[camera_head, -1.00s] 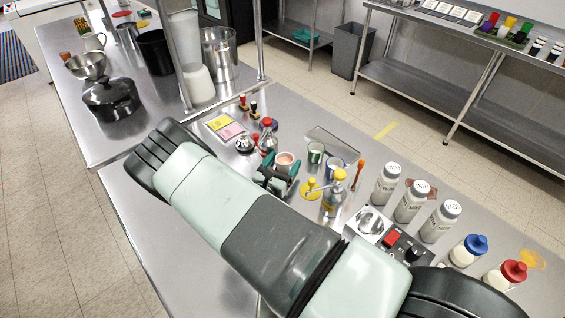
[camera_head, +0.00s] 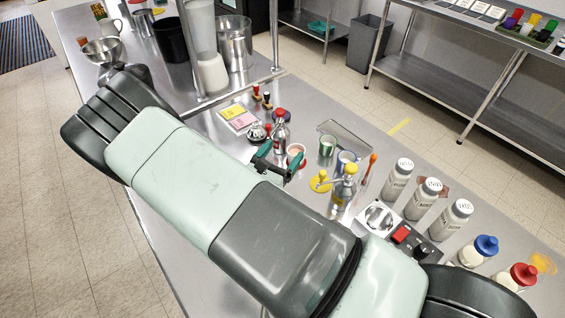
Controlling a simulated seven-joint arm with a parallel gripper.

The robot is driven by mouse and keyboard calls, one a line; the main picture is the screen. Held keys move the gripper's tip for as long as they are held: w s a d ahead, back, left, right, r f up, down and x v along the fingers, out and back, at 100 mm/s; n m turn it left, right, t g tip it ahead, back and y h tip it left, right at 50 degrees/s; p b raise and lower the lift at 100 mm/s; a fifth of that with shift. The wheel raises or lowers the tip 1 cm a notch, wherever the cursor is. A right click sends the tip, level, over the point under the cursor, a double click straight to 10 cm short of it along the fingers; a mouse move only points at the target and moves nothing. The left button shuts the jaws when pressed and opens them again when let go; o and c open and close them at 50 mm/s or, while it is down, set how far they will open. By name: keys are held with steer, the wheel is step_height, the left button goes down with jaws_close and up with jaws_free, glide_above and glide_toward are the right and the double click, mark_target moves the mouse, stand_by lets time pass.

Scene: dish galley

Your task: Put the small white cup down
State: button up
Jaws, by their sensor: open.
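The small white cup (camera_head: 297,151), with a pinkish inside, stands upright on the steel counter. Its lower part is partly hidden by my gripper (camera_head: 277,163). My gripper has dark green fingertips and is open, low over the counter, just to the near-left of the cup. The cup seems to be at or just beyond the fingertips; I cannot tell whether they touch it. My arm covers much of the counter's near side.
Close by stand a red-topped bottle (camera_head: 280,131), a green cup (camera_head: 327,145), a blue cup (camera_head: 345,160) and a yellow-topped bottle (camera_head: 344,186). Several grey shakers (camera_head: 397,180) and a control box (camera_head: 399,235) are to the right. A clear tray (camera_head: 343,133) lies behind.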

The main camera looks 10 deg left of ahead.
steer(key=shift+r, duration=0.45)
steer(key=s+d+r+m+g+h, duration=0.2)
steer(key=s+d+r+m+g, duration=0.1)
steer(key=d+r+m+g, duration=0.55)
steer(key=s+d+r+m+g+h, duration=0.3)
steer(key=s+d+r+m+g, duration=0.15)
steer(key=d+r+m, duration=0.5)
steer(key=s+d+r+m+g+y, duration=0.1)
steer(key=s+r+m+g+y, duration=0.1)
steer(key=s+r+m+y, duration=0.4)
step_height(320, 180, up, 3)
steer(key=shift+s+d+f+m+g, duration=0.15)
steer(key=shift+s+d+m+g, duration=0.15)
steer(key=shift+s+m, duration=0.65)
steer(key=s+r+m+t+y, duration=0.1)
steer(key=s+r+y, duration=0.1)
steer(key=s+a+r+m+t+y, duration=0.1)
steer(key=s+r+m+t+y, duration=0.1)
steer(key=s+r, duration=0.1)
steer(key=s+a+r+m+t+y, duration=0.1)
steer(key=s+r+m, duration=0.1)
steer(key=s, duration=0.1)
steer(key=shift+s+a+r+y, duration=0.1)
steer(key=shift+a+r+y, duration=0.15)
steer(key=shift+y, duration=0.15)
steer(key=shift+o, duration=0.4)
steer(key=shift+s+a+r+t, duration=0.15)
steer(key=shift+s+t, duration=0.05)
steer(key=shift+t, duration=0.1)
